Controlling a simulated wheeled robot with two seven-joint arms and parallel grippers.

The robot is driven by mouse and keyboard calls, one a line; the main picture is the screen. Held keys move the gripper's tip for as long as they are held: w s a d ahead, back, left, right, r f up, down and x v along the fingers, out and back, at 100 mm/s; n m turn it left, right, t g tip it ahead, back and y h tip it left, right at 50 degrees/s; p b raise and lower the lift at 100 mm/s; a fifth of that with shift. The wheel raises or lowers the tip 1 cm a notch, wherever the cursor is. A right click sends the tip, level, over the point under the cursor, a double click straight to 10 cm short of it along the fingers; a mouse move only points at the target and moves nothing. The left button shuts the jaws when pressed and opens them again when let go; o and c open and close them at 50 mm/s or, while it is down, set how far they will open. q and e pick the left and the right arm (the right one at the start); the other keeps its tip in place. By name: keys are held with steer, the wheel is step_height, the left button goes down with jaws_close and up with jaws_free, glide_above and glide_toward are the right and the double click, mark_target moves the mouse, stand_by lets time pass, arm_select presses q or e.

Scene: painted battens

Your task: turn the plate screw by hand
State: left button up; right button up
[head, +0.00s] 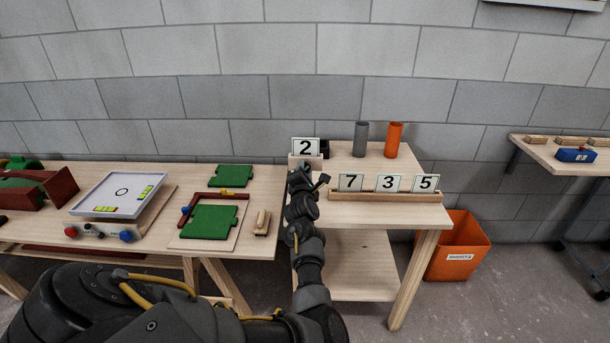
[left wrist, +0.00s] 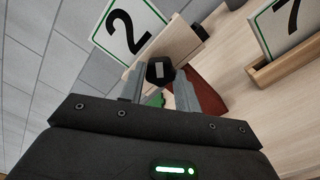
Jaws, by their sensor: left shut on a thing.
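A black knob-like screw head (left wrist: 160,72) with a pale mark on its face sits between the two grey fingers of my left gripper (left wrist: 160,88) in the left wrist view. The fingers are shut on it from both sides. Just beyond it is a light wooden piece (left wrist: 183,42) with a white card numbered 2 (left wrist: 128,27). In the head view the 2 card (head: 306,147) stands at the left end of the small table, and my left gripper (head: 301,170) is right below it. The screw cannot be made out there. My right gripper is not in view.
Cards 7 (head: 350,183), 3 (head: 388,184) and 5 (head: 426,183) stand in a wooden rail (head: 392,197) to the right. Grey (head: 361,139) and orange (head: 393,140) cylinders stand behind. A workbench with green plates (head: 208,222) is left; an orange bin (head: 459,247) is right.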

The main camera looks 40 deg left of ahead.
arm_select(q)
steer(key=shift+d, duration=0.1)
stand_by(0.4)
steer(key=o, duration=1)
steer(key=shift+c, duration=0.2)
